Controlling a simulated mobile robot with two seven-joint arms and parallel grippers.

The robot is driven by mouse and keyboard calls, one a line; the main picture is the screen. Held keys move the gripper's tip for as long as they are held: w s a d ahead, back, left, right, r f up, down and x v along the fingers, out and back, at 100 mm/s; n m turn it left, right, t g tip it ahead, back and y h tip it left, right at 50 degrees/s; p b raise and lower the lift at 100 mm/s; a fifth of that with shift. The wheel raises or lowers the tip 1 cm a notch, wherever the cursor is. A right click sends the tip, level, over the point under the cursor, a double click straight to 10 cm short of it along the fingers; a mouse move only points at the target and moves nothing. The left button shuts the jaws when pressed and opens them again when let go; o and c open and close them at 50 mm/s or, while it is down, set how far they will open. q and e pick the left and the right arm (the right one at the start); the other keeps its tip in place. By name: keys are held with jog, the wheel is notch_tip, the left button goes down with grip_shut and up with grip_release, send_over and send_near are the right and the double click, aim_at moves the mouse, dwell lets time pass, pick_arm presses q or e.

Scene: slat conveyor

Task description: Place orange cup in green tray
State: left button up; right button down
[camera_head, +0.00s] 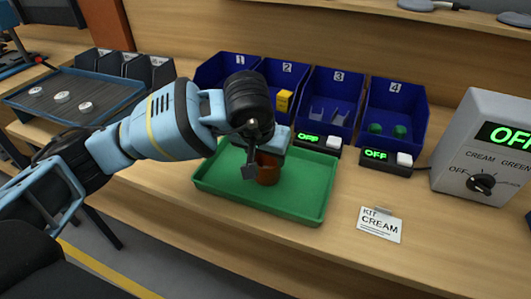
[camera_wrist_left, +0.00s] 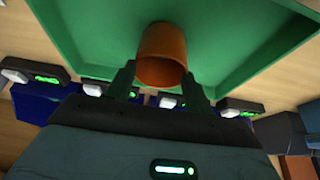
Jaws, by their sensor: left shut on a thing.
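The orange cup (camera_head: 268,171) is inside the outline of the green tray (camera_head: 313,209) in the head view, partly hidden by my left gripper (camera_head: 248,170). The left gripper is shut on the cup, with a dark finger in front of it. In the left wrist view the cup (camera_wrist_left: 162,54) sits between the two fingertips (camera_wrist_left: 160,82), with the green tray (camera_wrist_left: 95,25) behind it. I cannot tell whether the cup's base touches the tray floor. My right gripper is not in view.
Blue bins numbered 1 to 4 stand behind the tray, bin 3 (camera_head: 331,75) among them. Small boxes reading OFF (camera_head: 386,161) sit before them. A grey control box (camera_head: 478,150) stands right, a KIT CREAM card (camera_head: 380,225) in front. Bare wood lies right of the tray.

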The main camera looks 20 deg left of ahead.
pick_arm(q)
jog(key=shift+f, duration=0.15)
jog(key=o, duration=1.2)
jog(key=shift+r, duration=0.5)
jog(key=v, duration=1.1)
jog(key=shift+s+r, duration=0.15)
jog(key=shift+r, duration=0.05)
